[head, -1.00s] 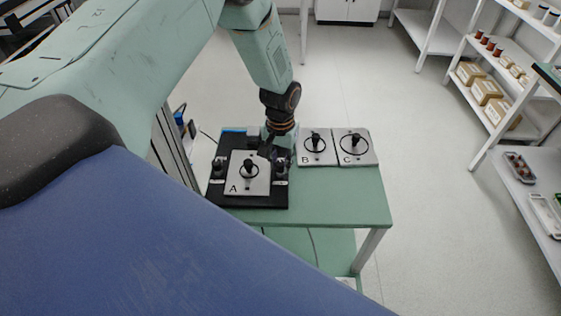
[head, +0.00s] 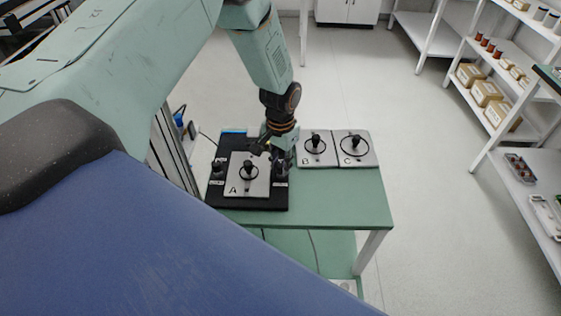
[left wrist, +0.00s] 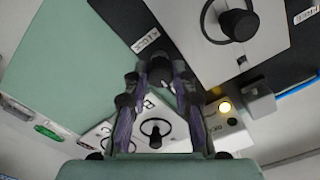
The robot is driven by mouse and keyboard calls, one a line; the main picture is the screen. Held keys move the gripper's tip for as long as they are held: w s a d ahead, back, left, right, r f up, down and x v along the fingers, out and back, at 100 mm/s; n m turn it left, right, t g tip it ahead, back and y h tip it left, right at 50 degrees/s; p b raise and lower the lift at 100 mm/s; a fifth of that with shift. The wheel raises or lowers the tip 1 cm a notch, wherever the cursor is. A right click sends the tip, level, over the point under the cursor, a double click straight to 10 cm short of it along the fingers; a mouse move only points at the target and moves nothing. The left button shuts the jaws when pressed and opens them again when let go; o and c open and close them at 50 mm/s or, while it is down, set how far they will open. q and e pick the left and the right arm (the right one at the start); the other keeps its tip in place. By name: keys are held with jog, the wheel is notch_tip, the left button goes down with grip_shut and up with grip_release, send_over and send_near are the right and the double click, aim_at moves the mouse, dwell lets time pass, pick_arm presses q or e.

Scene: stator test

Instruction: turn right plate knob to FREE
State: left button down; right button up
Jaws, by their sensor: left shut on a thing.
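A black base (head: 248,203) lies on the green table and carries plate A (head: 237,187), a light plate with a black knob in its middle. The right plate knob (left wrist: 160,68) is black and stands on the base beside plate A. My left gripper (head: 281,163) reaches down over this knob and hides part of it in the head view. In the left wrist view the left gripper (left wrist: 157,78) has its fingers on either side of the knob, shut on it. A label (left wrist: 145,40) sits by the knob; I cannot read it surely. My right gripper is not in view.
Plate B (head: 313,159) and plate C (head: 367,158) stand close to the right of the gripper. The left plate knob (head: 217,166) is across plate A. The table's front right (head: 345,200) is clear.

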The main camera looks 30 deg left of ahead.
aim_at(281, 165)
pick_arm(q)
jog(key=c, duration=1.1)
grip_release()
notch_tip(281, 165, up, 12)
jog(key=shift+f, duration=0.1)
